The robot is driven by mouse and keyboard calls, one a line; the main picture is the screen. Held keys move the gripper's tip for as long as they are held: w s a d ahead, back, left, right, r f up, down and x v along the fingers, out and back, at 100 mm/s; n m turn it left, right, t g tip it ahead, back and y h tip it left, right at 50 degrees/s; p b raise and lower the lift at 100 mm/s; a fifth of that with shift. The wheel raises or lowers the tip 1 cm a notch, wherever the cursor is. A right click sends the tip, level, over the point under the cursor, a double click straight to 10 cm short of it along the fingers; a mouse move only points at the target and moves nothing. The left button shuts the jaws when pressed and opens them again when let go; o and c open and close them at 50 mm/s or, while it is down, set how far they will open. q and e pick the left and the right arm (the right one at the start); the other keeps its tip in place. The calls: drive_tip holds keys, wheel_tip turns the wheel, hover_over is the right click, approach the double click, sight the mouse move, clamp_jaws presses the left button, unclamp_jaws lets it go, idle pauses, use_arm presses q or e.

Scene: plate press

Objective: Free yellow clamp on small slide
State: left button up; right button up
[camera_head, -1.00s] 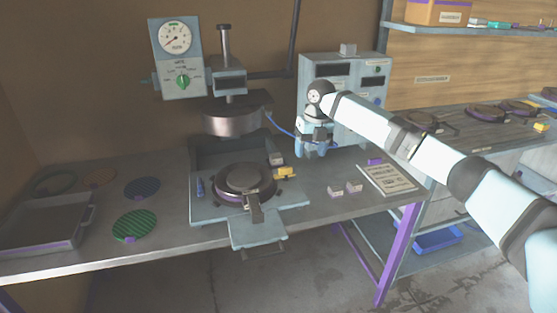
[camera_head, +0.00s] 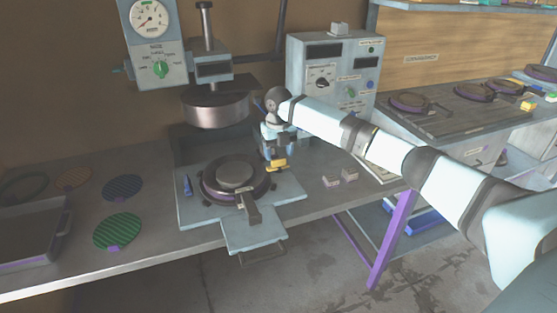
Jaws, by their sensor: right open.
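The yellow clamp (camera_head: 277,164) sits at the right rear edge of the light blue slide plate (camera_head: 282,192). A dark round die (camera_head: 238,178) with a purple band sits on this plate, with a dark latch (camera_head: 250,207) at its front. My right gripper (camera_head: 272,157) points down right at the clamp, its open fingers overlapping the clamp's top in the picture. Whether the fingers touch it I cannot tell, and they partly hide it. A small blue clamp (camera_head: 187,185) stands on the plate's left side. My left gripper is not in view.
The press head (camera_head: 215,106) hangs above and behind the die. A control box (camera_head: 330,72) stands behind my right arm. Two small blocks (camera_head: 340,178) lie right of the plate. Green (camera_head: 117,231) and blue (camera_head: 122,188) discs and a tray (camera_head: 30,235) lie left.

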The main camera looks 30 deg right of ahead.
sight(278, 159)
drive_tip(key=shift+f, duration=1.6)
drive_tip(key=c, duration=0.7)
drive_tip(key=shift+o, duration=0.2)
